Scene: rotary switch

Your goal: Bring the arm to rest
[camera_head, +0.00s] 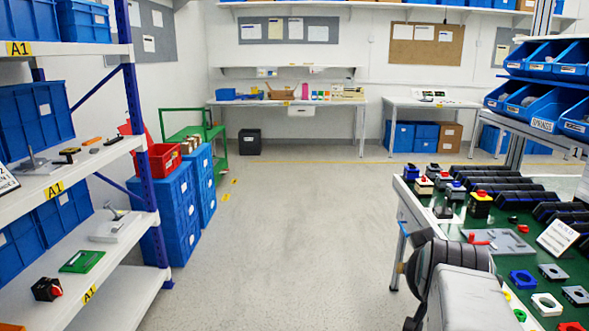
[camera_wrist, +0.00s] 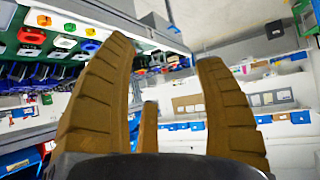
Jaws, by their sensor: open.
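My gripper (camera_wrist: 168,65) fills the lower part of the wrist view. The wrist view is tilted, with the workbench at the upper left and the room behind. In the head view, part of my arm (camera_head: 455,285) shows at the lower right, beside the near left edge of the green-topped workbench (camera_head: 462,228). My gripper's fingers do not show in the head view. Black housings with red and yellow knobs (camera_head: 480,200) stand on the bench.
A white shelf rack (camera_head: 118,240) with blue bins stands at the left. Blue crates (camera_head: 178,215) and a red bin (camera_head: 160,160) are beyond it. The middle floor (camera_head: 290,220) is clear. Blue parts bins (camera_head: 525,100) hang above the bench at right.

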